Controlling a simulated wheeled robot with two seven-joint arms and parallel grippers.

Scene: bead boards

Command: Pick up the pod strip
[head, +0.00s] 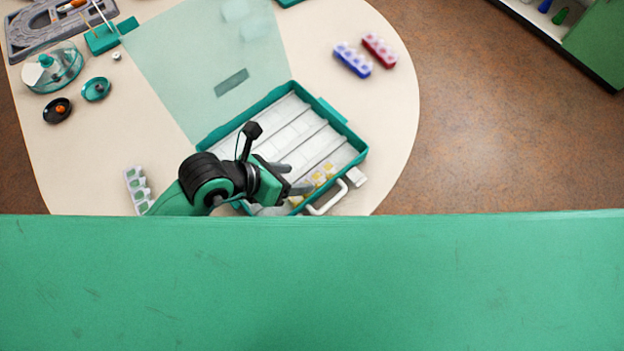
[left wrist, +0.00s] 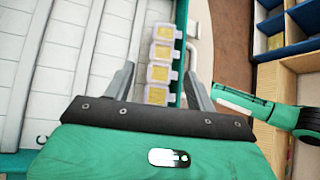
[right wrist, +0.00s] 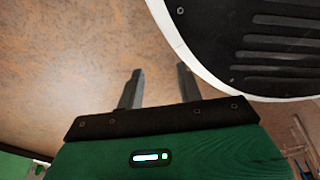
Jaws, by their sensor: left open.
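A pod strip (head: 325,173) with yellow-filled clear pods lies in the front right compartment of the open teal case (head: 357,155). My left gripper (head: 294,178) is open over the front end of the case and partly covers the strip in the head view. In the left wrist view the strip (left wrist: 158,74) shows between the two spread fingers (left wrist: 160,68), not gripped. Its near end is hidden by the gripper body. My right gripper (right wrist: 158,75) is open and empty, with floor behind it; it is not in the head view.
Blue (head: 352,60) and red (head: 379,50) strips lie at the back right of the table. A pale strip with green pods (head: 137,188) lies at left. The case handle (head: 328,200) is close to my left gripper. Small dishes (head: 96,89) stand at far left.

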